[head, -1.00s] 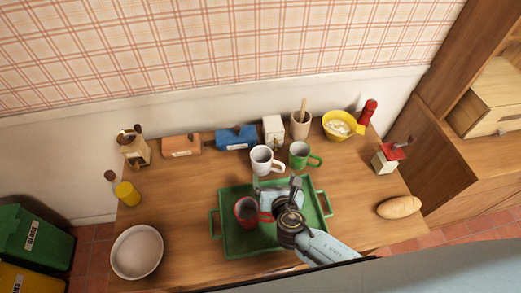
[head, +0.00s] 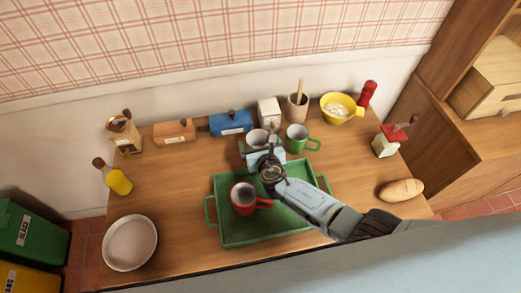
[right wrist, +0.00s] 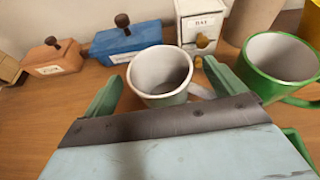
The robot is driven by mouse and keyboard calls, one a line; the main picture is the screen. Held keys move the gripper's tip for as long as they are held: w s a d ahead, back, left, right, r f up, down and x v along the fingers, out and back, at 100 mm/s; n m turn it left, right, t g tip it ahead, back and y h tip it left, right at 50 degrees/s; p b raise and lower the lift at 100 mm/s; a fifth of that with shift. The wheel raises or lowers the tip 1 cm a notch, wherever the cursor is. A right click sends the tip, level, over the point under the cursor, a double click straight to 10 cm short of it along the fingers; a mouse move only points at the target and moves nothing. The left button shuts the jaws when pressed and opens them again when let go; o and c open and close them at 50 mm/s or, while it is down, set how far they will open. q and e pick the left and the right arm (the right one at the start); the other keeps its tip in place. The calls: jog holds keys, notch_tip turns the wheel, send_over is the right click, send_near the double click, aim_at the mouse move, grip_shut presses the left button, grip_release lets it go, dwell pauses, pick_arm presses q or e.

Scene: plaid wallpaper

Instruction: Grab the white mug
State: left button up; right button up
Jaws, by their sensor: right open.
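The white mug (head: 257,137) stands upright on the wooden table, behind the green tray, partly hidden by my right gripper (head: 260,146). In the right wrist view the mug (right wrist: 160,72) is empty, with its handle toward the right finger. My right gripper (right wrist: 163,80) is open, with one green finger on each side of the mug. I cannot tell whether either finger touches it. My left gripper is not in view.
A green mug (head: 297,138) stands close on the right. A red mug (head: 243,196) sits on the green tray (head: 236,234). Behind are a blue box (head: 230,123), a white box (head: 269,112) and a utensil pot (head: 297,108).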

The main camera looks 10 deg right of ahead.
jog(key=shift+b+x, duration=0.45)
jog(key=shift+x, duration=0.7)
jog(key=c, duration=1.2)
